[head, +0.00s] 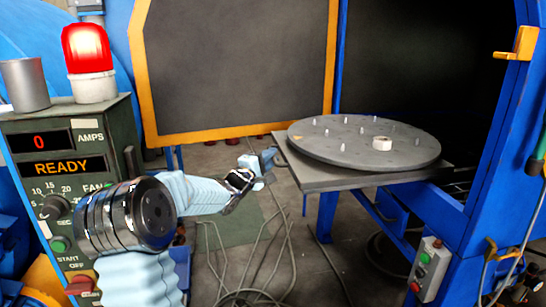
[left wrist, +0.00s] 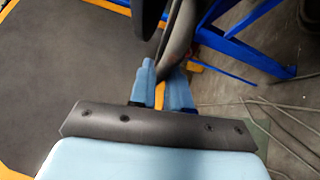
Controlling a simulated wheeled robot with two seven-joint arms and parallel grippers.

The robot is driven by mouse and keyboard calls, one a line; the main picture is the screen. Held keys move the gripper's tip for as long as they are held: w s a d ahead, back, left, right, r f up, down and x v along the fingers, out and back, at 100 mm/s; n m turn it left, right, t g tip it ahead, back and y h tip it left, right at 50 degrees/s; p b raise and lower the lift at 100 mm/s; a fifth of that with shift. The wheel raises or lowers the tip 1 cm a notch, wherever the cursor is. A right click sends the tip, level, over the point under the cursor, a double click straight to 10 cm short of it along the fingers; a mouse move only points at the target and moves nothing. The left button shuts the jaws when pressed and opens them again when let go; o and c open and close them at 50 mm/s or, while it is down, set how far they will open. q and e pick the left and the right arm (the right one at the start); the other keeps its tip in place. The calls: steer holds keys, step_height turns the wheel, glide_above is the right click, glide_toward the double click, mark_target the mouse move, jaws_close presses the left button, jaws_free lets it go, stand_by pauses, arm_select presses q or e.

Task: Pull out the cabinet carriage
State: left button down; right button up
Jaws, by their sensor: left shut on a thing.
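The cabinet carriage (head: 300,173) is a flat grey plate on a blue frame, in front of the dark open cabinet. A round grey turntable (head: 350,155) with several small pegs and a white ring lies on it. My left gripper (head: 268,160) is at the carriage's left edge. In the left wrist view, its two light blue fingers (left wrist: 162,85) are shut on a grey curved part of the carriage (left wrist: 179,50). The fingers partly hide the contact. My right gripper is not in view.
A control box (head: 100,130) with a lit red lamp (head: 87,48) and a grey cup (head: 25,84) stands at the left. An orange-framed door (head: 235,70) is open behind. Loose cables (head: 270,240) lie on the floor. A button box (head: 430,268) hangs at the right.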

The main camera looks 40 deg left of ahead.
arm_select(q)
steer(key=shift+f, duration=0.15)
steer(key=c, duration=1.4)
jaws_free()
steer(key=shift+c, duration=0.2)
steer(key=s+d+f+b, duration=0.1)
steer(key=s, duration=1.2)
steer(key=shift+s+d+f, duration=0.15)
steer(key=shift+s+f, duration=0.15)
steer(key=shift+f, duration=0.05)
